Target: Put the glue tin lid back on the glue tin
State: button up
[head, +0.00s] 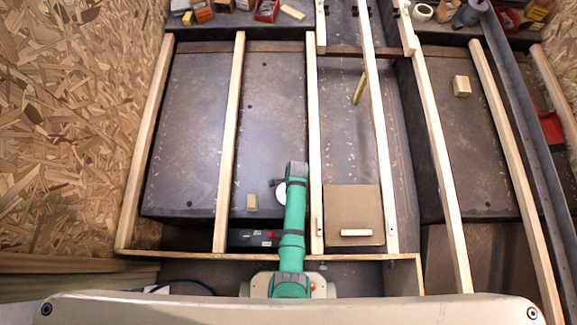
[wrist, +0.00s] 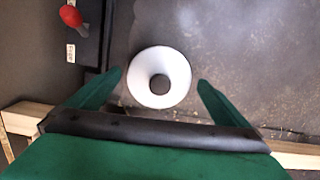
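A round white piece with a grey round centre (wrist: 160,77) lies on the dark floor in the wrist view; it looks like the glue tin lid, but I cannot tell for sure. In the head view the white piece (head: 281,196) is partly hidden by my green arm. My gripper (wrist: 160,78) is open, with one finger on each side of the white piece in the picture and nothing held. I cannot tell the height gap. A grey can (head: 472,12) at the far right back may be the glue tin; its top is unclear.
Wooden battens (head: 230,140) divide the dark floor into bays. A wooden block (head: 251,202) lies left of the white piece. A box with a red knob (wrist: 69,16) is close by. A brown board (head: 352,205) with a pale bar lies right. Small boxes line the back.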

notch_tip(320, 180, up, 11)
jog(key=d, duration=0.1)
jog(key=shift+d+f, duration=0.15)
dwell(0.3)
dwell(0.4)
jog(key=s+r+n+t+h, duration=0.1)
jog(key=s+r+n+t, duration=0.1)
jog(key=s+n+t, duration=0.3)
jog(key=s+r+n+t, duration=0.2)
jog(key=s+r+n, duration=0.1)
jog(key=s, duration=0.5)
jog(key=s+r+n+t, duration=0.4)
jog(key=r, duration=1)
jog(key=s+a+r+n+t, duration=0.1)
jog(key=s+r+n+t, duration=0.3)
jog(key=r, duration=0.9)
jog(key=shift+s+r+n, duration=0.35)
jog(key=shift+s+n, duration=0.25)
jog(key=shift+s, duration=0.15)
